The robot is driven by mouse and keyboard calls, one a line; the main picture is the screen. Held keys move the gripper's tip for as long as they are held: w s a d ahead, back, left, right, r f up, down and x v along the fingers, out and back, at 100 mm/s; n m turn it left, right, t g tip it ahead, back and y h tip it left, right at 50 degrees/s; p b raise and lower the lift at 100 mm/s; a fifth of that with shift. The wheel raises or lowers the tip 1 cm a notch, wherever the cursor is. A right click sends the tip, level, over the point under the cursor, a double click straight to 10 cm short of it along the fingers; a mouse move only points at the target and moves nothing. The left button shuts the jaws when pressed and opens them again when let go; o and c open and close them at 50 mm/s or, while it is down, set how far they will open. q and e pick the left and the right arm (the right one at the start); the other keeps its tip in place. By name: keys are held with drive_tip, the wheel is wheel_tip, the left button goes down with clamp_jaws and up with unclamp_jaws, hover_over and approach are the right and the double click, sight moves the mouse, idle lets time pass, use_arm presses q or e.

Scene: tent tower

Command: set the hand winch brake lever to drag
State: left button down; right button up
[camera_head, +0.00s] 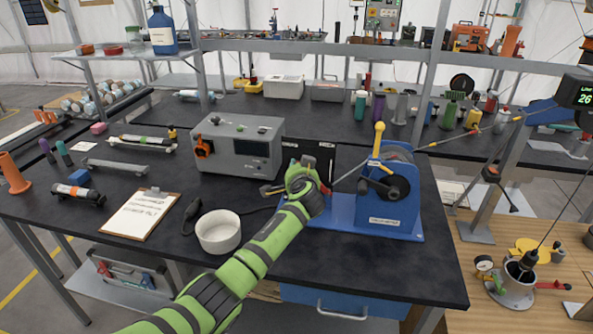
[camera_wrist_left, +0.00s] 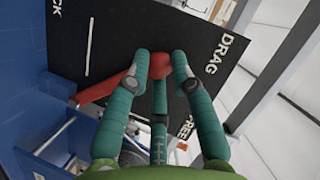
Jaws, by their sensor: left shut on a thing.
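The hand winch (camera_head: 385,185) is a blue-framed unit with a drum and a yellow handle (camera_head: 378,140), on the black bench. Its black label plate (camera_head: 322,155) stands at its left end, partly hidden behind my left gripper (camera_head: 304,174). In the left wrist view the plate (camera_wrist_left: 120,30) shows the word DRAG, with part of a word ending in CK at upper left and a partly covered FREE below. The red brake lever (camera_wrist_left: 100,90) slants up to the right. My left gripper (camera_wrist_left: 162,65) is shut on its outer end, just left of DRAG. Fingers hide any mark there.
A grey instrument box (camera_head: 238,148) stands left of the winch. A white bowl (camera_head: 219,231) sits close beside my forearm, and a clipboard (camera_head: 140,213) lies further left. A line runs from the winch to the right. The bench front right is clear.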

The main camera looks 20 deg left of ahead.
use_arm(q)
drive_tip(key=c, duration=1)
unclamp_jaws()
drive_tip(key=shift+s+f, duration=0.15)
drive_tip(key=shift+f, duration=0.25)
drive_tip(key=shift+s, duration=0.1)
drive_tip(key=shift+d, duration=0.15)
drive_tip(key=v, duration=1.1)
drive_tip(key=shift+s+r, duration=0.35)
drive_tip(key=shift+r, duration=0.2)
